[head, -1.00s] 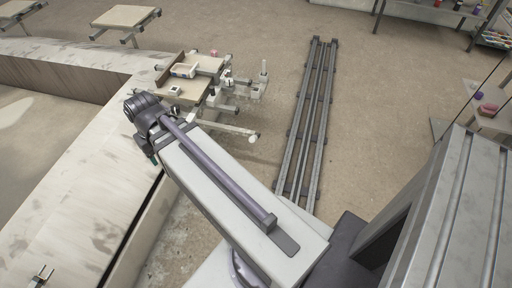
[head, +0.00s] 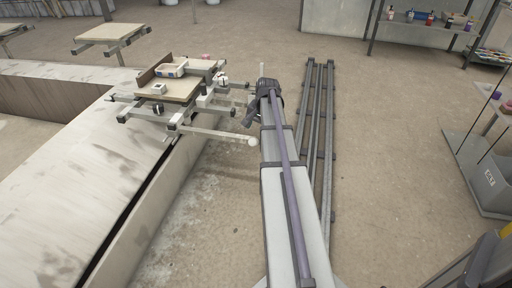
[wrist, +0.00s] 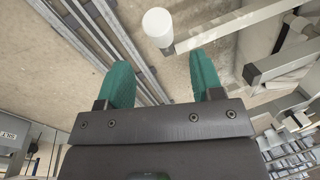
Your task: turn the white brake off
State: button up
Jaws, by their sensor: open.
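A white round knob (head: 252,141) sits on the end of a pale bar (head: 215,134) that sticks out to the right from the carousel station. In the wrist view the white knob (wrist: 157,24) shows at the top, beyond the fingertips, with its bar (wrist: 225,28) running off to the upper right. My gripper (wrist: 162,75) is open and empty, its two green fingers apart. The knob appears between the finger directions but beyond them, not touching. In the head view my arm's end is just right of the knob, and the fingers are mostly hidden.
A low pale wall (head: 100,165) runs along the left. Dark floor rails (head: 318,130) lie to the right of my arm. Open floor lies beyond the rails.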

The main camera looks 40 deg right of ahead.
aim_at(254, 142)
jog(key=b+x, duration=0.7)
jog(key=x, duration=0.1)
jog(key=shift+f, duration=0.4)
jog(key=shift+r, duration=0.15)
grip_shut()
